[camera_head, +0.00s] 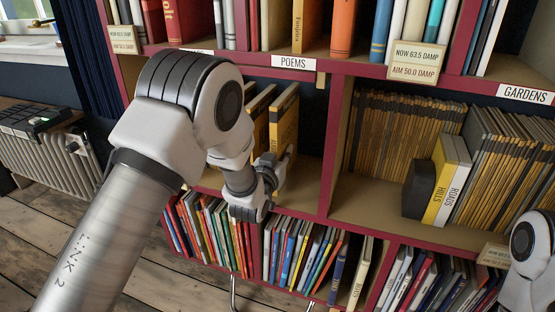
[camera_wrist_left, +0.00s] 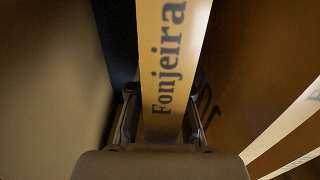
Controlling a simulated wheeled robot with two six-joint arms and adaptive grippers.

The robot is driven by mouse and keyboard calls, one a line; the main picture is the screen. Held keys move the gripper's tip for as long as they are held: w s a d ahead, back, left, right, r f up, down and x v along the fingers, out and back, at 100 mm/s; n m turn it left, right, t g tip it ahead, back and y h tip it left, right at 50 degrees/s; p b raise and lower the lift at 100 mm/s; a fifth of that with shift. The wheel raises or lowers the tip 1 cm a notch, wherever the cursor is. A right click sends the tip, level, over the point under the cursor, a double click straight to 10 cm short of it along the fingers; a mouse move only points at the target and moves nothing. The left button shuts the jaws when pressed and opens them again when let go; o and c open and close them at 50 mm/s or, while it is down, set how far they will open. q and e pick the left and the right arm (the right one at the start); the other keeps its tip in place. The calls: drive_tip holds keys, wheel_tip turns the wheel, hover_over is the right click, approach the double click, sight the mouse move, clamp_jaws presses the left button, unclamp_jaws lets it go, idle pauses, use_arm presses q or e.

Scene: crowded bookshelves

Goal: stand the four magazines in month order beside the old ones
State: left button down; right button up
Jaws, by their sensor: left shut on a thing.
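My left gripper (camera_head: 270,172) reaches into the compartment below the POEMS label. It is shut on a yellow-orange volume (camera_head: 284,120), which stands upright. In the left wrist view, the held volume's pale spine (camera_wrist_left: 165,70) reads "Fonjeira" and lies between the fingers (camera_wrist_left: 160,115). Another yellow volume (camera_head: 260,105) stands to its left, partly behind my arm. Rows of thin magazine-like spines, tan (camera_head: 405,125) and grey-edged (camera_head: 510,165), fill much of the compartment to the right, by the GARDENS label. I cannot read months on them. My right gripper is not in view.
A black bookend (camera_head: 418,190) stands left of the yellow HILLS (camera_head: 440,180) and white ROADS (camera_head: 458,175) volumes. Bare shelf board (camera_head: 370,203) lies left of the bookend. Crowded lower shelves and a red upright divider (camera_head: 333,150) border the compartments.

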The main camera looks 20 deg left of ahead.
use_arm(q)
drive_tip(key=shift+s+f, duration=0.1)
drive_tip(key=shift+f, duration=0.45)
idle(0.4)
drive_tip(key=c, duration=1)
unclamp_jaws()
drive_tip(key=shift+f, duration=0.1)
drive_tip(key=shift+s+a, duration=0.1)
drive_tip(key=shift+s, duration=2.1)
drive_tip(key=s, duration=0.4)
drive_tip(key=shift+s, duration=0.35)
